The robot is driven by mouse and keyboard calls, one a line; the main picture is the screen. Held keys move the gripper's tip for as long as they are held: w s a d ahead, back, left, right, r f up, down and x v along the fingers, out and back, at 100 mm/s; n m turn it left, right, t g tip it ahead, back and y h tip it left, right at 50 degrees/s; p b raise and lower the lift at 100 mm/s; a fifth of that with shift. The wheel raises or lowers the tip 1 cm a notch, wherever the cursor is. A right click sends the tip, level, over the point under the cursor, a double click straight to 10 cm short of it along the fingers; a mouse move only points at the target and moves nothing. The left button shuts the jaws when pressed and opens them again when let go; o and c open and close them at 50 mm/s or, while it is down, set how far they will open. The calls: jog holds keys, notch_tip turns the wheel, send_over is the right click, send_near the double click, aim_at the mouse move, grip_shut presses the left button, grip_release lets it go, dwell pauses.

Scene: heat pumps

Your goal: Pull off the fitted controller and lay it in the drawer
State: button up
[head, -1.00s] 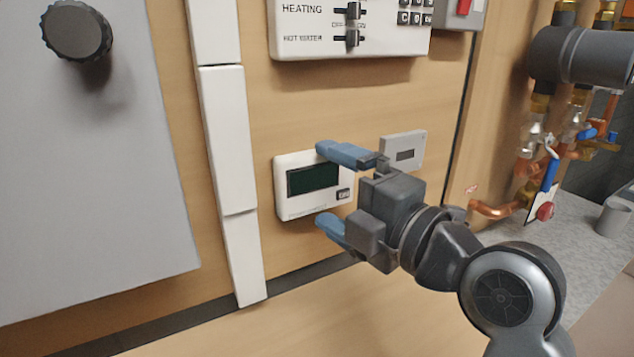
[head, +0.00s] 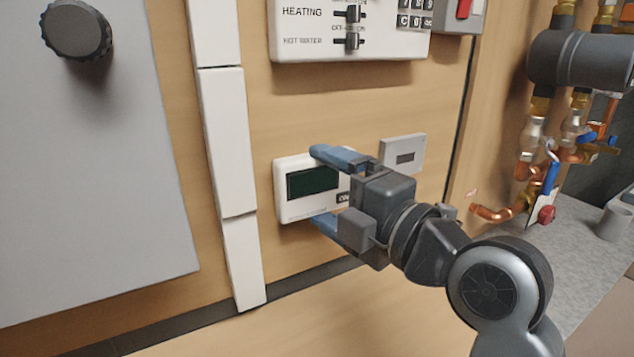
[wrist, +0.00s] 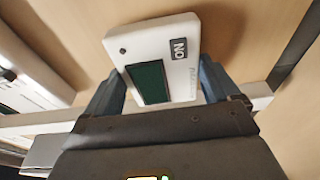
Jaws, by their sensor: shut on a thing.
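The fitted controller (head: 293,208) is a white box with a dark green screen, upright against the wooden wall panel in the head view. My gripper (head: 331,189) is shut on it, with one blue finger along its top edge and the other along its bottom edge. In the wrist view the controller (wrist: 185,68) sits between the two blue fingers (wrist: 160,90). Whether it is still seated on the wall or slightly off it, I cannot tell. No drawer can be made out in these frames.
A small grey plate (head: 404,153) is on the wall just right of the controller. White trunking (head: 232,150) runs down the wall on its left. A switch panel (head: 390,45) is above. Copper pipes and valves (head: 530,160) stand at the right.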

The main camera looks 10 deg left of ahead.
jog(key=shift+s, duration=0.1)
jog(key=s+a+b+v, duration=0.1)
jog(key=b+v, duration=0.1)
jog(key=v, duration=0.4)
jog(key=shift+s+d, duration=0.25)
jog(key=shift+d, duration=0.1)
dwell(0.7)
